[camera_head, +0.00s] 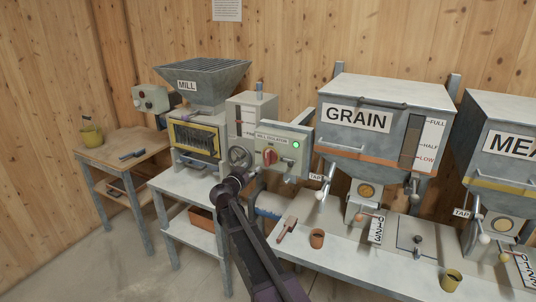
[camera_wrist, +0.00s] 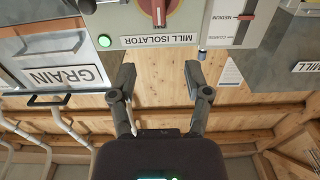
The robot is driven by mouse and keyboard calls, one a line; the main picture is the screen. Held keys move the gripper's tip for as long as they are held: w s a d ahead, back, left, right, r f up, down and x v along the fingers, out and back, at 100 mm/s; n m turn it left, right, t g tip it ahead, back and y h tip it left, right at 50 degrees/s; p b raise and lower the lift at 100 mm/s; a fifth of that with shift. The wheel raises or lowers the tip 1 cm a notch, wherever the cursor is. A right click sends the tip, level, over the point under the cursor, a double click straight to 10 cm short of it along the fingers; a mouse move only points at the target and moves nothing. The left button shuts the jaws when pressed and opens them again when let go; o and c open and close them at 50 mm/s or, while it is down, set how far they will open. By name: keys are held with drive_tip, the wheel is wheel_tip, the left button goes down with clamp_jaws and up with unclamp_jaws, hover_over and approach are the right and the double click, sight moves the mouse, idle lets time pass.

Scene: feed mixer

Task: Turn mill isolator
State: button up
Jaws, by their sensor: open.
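The mill isolator is a pale grey box (camera_head: 285,167) with a red rotary switch (camera_head: 270,156) and a lit green lamp (camera_head: 296,144), mounted between the mill and the grain hopper. In the wrist view, which looks upside down, the red switch (camera_wrist: 172,16) is cut off by the top edge, above the MILL ISOLATOR label (camera_wrist: 160,39). The switch's handle looks roughly upright. My gripper (camera_wrist: 158,74) is open and empty, its fingers apart below the label in the picture, not around the switch. In the head view my wrist is just left of and below the box.
The mill (camera_head: 195,137) stands left of the isolator, the grain hopper (camera_head: 383,115) right of it. A separate control box (camera_head: 151,98) is at far left.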

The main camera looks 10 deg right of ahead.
sight(266, 154)
drive_tip(key=shift+w+d, duration=0.1)
idle(0.3)
drive_tip(key=x, duration=1.3)
drive_tip(key=shift+w+d, duration=0.15)
drive_tip(key=shift+w, duration=0.05)
clamp_jaws()
